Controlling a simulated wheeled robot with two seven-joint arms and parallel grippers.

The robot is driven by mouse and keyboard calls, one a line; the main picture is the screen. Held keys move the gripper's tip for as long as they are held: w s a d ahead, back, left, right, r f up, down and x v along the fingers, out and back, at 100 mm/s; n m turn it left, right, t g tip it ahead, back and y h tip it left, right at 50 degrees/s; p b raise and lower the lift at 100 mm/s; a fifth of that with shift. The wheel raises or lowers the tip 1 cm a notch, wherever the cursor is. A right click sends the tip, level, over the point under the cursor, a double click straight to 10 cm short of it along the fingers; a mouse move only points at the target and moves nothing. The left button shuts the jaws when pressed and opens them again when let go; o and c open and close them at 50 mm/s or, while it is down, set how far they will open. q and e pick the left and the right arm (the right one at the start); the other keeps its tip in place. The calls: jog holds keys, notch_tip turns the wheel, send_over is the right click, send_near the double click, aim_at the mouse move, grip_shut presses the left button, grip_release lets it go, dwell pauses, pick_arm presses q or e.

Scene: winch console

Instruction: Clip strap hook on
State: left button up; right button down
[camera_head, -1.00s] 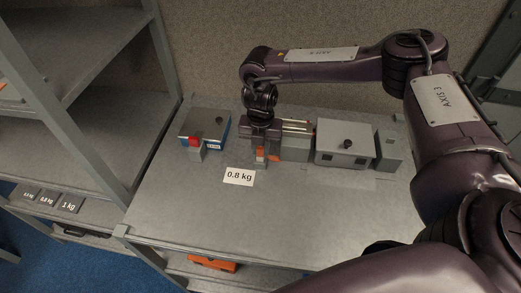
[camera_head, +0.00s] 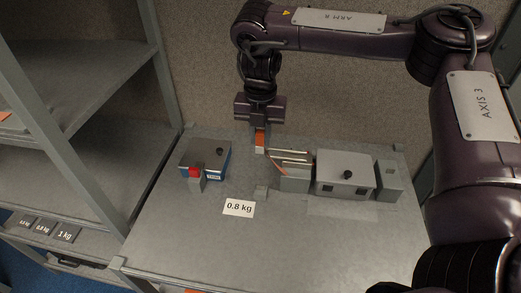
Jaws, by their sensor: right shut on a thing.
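My right gripper (camera_head: 260,124) is above the bench, shut on an orange and grey piece (camera_head: 260,141) that looks like the strap hook. A thin orange strap (camera_head: 275,163) runs from it down to the grey winch unit (camera_head: 295,183), which has pale rods on top. A small grey block (camera_head: 261,191) stands on the bench in front, apart from the hook. The hook's exact shape is too small to tell. My left gripper is not in view.
A grey and blue box (camera_head: 211,153) with a red button (camera_head: 194,172) in front stands left. A "0.8 kg" card (camera_head: 239,208) lies in front. A grey box with black knob (camera_head: 343,183) and a smaller box (camera_head: 389,184) stand right. The bench front (camera_head: 240,255) is clear.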

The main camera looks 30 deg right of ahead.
aim_at(260, 132)
notch_tip(260, 132, up, 2)
jog(key=shift+r, duration=0.15)
jog(key=shift+r+p, duration=0.3)
jog(key=shift+r, duration=0.25)
jog(key=shift+r+p, duration=1.95)
jog(key=shift+p, duration=0.6)
jog(key=shift+f, duration=0.1)
